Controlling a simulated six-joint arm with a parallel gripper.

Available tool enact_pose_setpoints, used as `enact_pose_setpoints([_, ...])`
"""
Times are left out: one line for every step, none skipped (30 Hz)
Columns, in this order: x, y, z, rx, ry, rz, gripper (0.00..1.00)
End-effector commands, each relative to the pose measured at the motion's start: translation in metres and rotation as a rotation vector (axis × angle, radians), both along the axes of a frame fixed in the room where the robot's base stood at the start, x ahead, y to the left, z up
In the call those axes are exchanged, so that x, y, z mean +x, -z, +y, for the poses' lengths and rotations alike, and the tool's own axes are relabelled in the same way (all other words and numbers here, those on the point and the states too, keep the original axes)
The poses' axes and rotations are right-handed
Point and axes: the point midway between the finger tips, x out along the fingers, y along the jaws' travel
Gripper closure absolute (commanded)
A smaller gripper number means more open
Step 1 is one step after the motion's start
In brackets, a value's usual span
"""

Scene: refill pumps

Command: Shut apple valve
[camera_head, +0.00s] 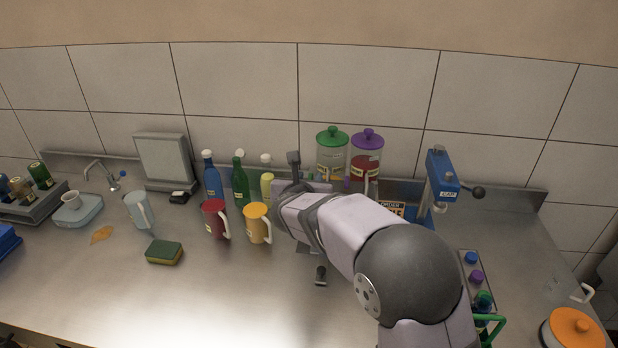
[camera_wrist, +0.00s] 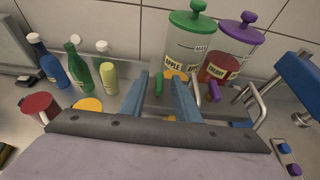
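The apple dispenser (camera_wrist: 191,42) has a green lid and an "APPLE" label, with a little yellow liquid at its bottom. In the head view the apple dispenser (camera_head: 331,155) stands at the back wall, its lower part hidden by my arm. Its green valve handle (camera_wrist: 159,86) hangs upright in the wrist view. My gripper (camera_wrist: 160,82) is open, with its blue fingers apart on either side of the green handle in the picture. I cannot tell whether either finger touches it. The fingers are hidden in the head view.
The cherry dispenser (camera_wrist: 228,57) with its purple handle (camera_wrist: 214,92) stands close on the right. Bottles (camera_head: 240,180), a red mug (camera_head: 215,219) and a yellow mug (camera_head: 257,223) stand left of my arm. A blue cap press (camera_head: 440,180) is at right. The front-left counter is mostly clear.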

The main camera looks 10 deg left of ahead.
Motion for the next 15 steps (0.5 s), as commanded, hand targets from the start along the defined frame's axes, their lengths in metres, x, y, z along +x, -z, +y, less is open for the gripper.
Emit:
enact_pose_setpoints([0.0005,0.0002,-0.0001,0.000,0.000,0.000,0.71])
enact_pose_setpoints([0.0005,0.0003,-0.0001,0.000,0.000,0.000,0.71])
enact_pose_setpoints([0.0005,0.0003,0.0000,0.000,0.000,0.000,0.71])
enact_pose_setpoints([0.0005,0.0003,0.0000,0.000,0.000,0.000,0.71])
enact_pose_setpoints([0.0005,0.0004,0.0000,0.000,0.000,0.000,0.71])
enact_pose_setpoints([0.0004,0.0004,0.0000,0.000,0.000,0.000,0.71])
enact_pose_setpoints([0.0004,0.0004,0.0000,0.000,0.000,0.000,0.71])
enact_pose_setpoints([0.0003,0.0005,0.0000,0.000,0.000,0.000,0.78])
enact_pose_setpoints([0.0003,0.0004,0.0000,0.000,0.000,0.000,0.88])
enact_pose_setpoints([0.0003,0.0004,0.0000,0.000,0.000,0.000,0.95])
enact_pose_setpoints([0.0003,0.0004,0.0000,0.000,0.000,0.000,1.00])
enact_pose_setpoints([0.0002,0.0005,-0.0001,0.000,0.000,0.000,1.00])
enact_pose_setpoints([0.0002,0.0006,-0.0001,0.000,0.000,0.001,1.00])
enact_pose_setpoints([0.0001,0.0007,-0.0001,0.000,0.000,0.001,1.00])
enact_pose_setpoints([0.0001,0.0008,-0.0001,0.000,0.000,0.001,1.00])
